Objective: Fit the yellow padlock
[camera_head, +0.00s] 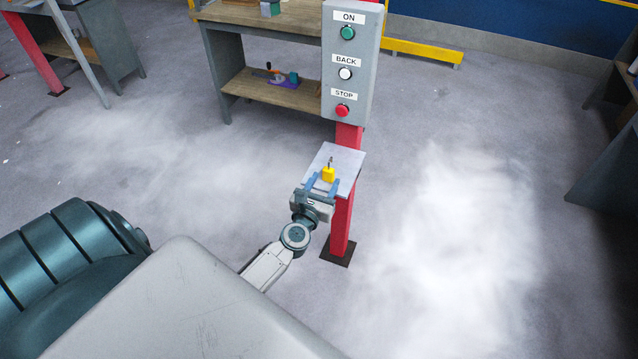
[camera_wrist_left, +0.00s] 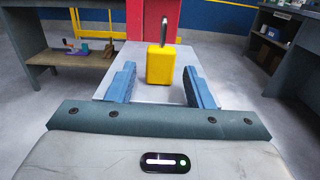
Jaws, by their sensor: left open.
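The yellow padlock (camera_head: 328,174) stands upright on a small light grey shelf (camera_head: 345,162) fixed to a red post. Its dark shackle points up. In the left wrist view the padlock (camera_wrist_left: 161,64) stands on the shelf (camera_wrist_left: 140,92), between and slightly beyond the blue fingers. My left gripper (camera_head: 322,184) is open, with one finger to each side of the padlock and a gap on both sides. A grey control box (camera_head: 348,60) with ON, BACK and STOP buttons is mounted on the post above the shelf. My right gripper is not in view.
The red post (camera_head: 341,225) stands on a dark foot plate behind the shelf. A workbench (camera_head: 270,90) with tools on its lower shelf is behind to the left. A yellow rail (camera_head: 422,51) lies along the back. Open floor surrounds the post.

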